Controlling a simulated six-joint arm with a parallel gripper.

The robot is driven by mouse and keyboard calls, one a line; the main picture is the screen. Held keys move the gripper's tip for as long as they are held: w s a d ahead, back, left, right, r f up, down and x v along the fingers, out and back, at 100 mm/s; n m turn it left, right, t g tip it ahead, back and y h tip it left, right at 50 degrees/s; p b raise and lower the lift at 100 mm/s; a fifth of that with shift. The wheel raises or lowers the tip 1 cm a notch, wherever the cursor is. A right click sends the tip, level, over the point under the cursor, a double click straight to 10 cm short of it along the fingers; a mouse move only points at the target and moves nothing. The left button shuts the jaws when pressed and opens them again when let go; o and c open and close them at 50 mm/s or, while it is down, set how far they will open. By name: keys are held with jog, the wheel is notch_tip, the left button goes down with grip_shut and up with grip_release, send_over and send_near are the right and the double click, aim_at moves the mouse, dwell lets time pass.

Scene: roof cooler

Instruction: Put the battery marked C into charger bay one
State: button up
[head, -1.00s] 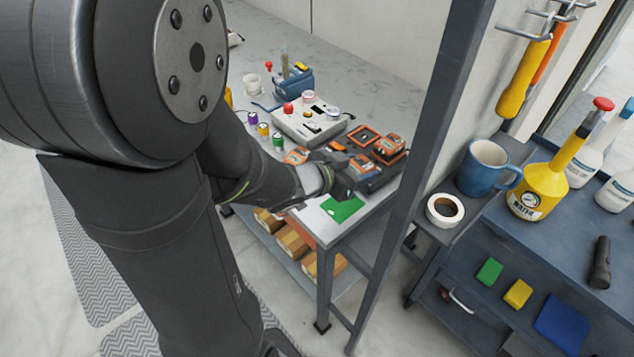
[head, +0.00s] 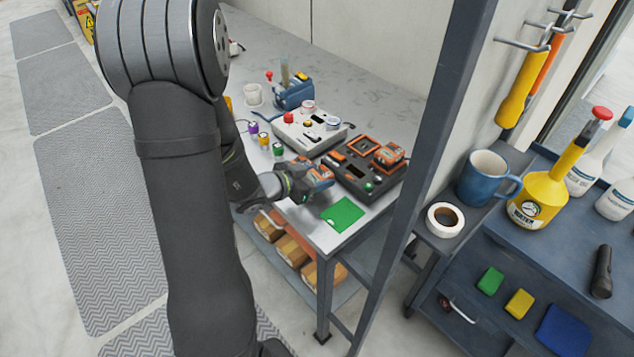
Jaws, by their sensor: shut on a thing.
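An orange and dark battery (head: 320,175) is in my gripper (head: 312,184), which is shut on it just left of the charger. Its marking is too small to read, so I cannot tell if it is C. The dark charger (head: 352,178) lies on the bench. One orange-framed bay (head: 364,146) at its back looks empty. Another orange battery (head: 388,155) sits at its right side. A green light or button (head: 369,186) shows at its front. Bay numbers cannot be read, and my gripper and the held battery partly hide the area to the left.
A green card (head: 342,214) lies at the bench's front corner. A pale box with a red knob (head: 310,132) stands behind the charger, with small coloured cylinders (head: 265,140) to its left. A dark upright post (head: 425,150) rises close on the right.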

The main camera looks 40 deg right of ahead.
jog(key=shift+f, duration=1.2)
jog(key=shift+f, duration=0.1)
jog(key=shift+f, duration=0.1)
jog(key=o, duration=1.3)
jog(key=shift+o, duration=0.2)
jog(key=v, duration=1.7)
jog(key=shift+a, duration=0.2)
jog(key=shift+c, duration=1)
